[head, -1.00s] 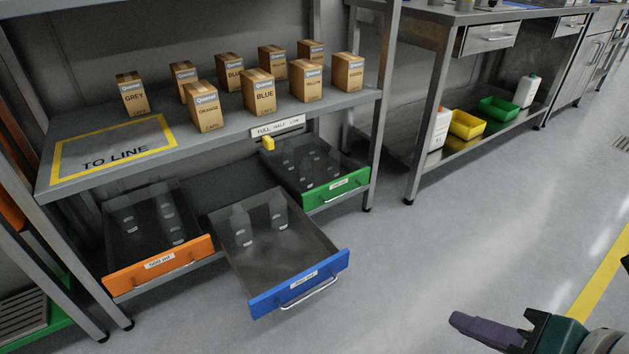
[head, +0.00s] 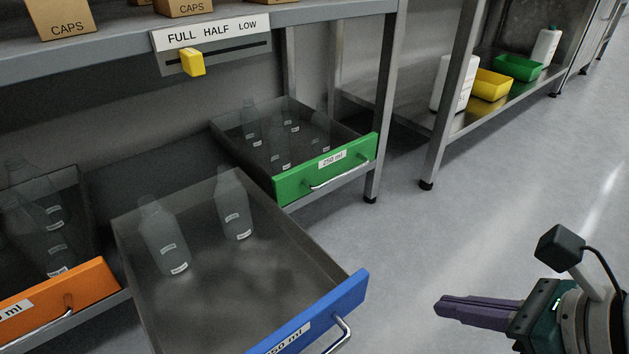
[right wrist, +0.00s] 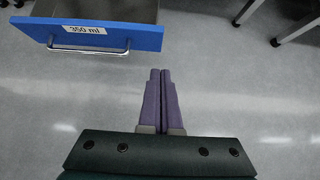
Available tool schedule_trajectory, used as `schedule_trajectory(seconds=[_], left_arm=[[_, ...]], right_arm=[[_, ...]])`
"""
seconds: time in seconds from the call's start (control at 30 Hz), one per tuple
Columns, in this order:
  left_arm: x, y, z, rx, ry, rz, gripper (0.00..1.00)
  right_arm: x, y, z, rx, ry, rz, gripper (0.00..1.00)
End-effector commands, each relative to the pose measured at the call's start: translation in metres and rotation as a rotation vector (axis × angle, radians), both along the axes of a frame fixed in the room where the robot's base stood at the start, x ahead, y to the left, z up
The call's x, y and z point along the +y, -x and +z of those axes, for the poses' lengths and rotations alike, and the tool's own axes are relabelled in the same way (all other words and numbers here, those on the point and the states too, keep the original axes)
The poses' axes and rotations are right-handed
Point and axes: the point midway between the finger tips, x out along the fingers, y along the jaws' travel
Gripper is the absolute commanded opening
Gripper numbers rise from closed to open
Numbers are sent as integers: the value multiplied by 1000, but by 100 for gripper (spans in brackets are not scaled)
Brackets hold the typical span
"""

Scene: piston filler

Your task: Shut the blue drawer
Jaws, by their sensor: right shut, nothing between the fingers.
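The blue drawer (head: 318,317) is pulled well out from under the shelf in the head view, with two clear bottles standing toward its back. Its silver handle (head: 341,338) is on the front, partly cut off by the bottom edge. In the right wrist view the blue front (right wrist: 140,35), labelled 350 ml, shows at the upper left with its handle (right wrist: 88,48). My right gripper (head: 440,307) is shut and empty, to the right of the drawer front and apart from it. Its purple fingers (right wrist: 160,75) lie together in the wrist view. My left gripper is not in view.
The green drawer (head: 326,171), labelled 250 ml, is out to the right behind the blue one. The orange drawer (head: 60,302) is at the left. A yellow slider (head: 193,62) sits under the FULL HALF LOW label. Clear floor lies around my right gripper.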

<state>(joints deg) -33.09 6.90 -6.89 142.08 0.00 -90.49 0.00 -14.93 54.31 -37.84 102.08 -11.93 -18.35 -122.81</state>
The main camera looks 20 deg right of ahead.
Motion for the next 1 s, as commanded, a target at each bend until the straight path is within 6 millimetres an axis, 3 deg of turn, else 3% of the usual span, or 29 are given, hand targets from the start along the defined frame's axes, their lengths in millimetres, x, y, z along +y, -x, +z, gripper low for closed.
schedule_trajectory(seconds=[0.5,0.73,1.0], left_arm=[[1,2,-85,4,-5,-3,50],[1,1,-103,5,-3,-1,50],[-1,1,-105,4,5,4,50]], right_arm=[[24,-66,-76,-3,-3,-4,0],[35,-95,-69,-3,-3,-4,0],[37,-102,-66,1,-2,-4,0]])
